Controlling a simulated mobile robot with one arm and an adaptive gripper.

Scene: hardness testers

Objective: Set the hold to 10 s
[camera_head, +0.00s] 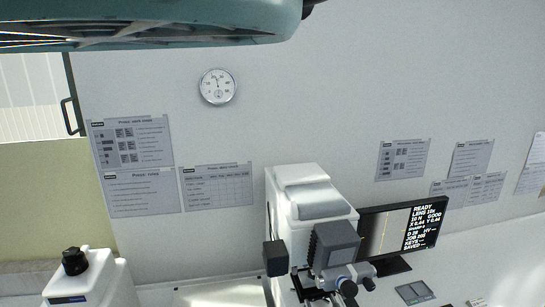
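A white hardness tester (312,200) with a dark grey head block and a microscope eyepiece (347,286) stands at the lower middle, cut off by the bottom edge. To its right, a black monitor (383,228) shows white text on its right half. The lines seem to read READY, LENS 10x, 10 N GOOD, X and Y values, JOB and SAVED; I cannot make out a hold time. A small grey keypad-like panel (414,292) lies below the monitor, its keys too small to read. My gripper is not in view.
A second white machine with a black knob (75,261) stands at the lower left. A white surface (218,295) between the machines looks clear.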

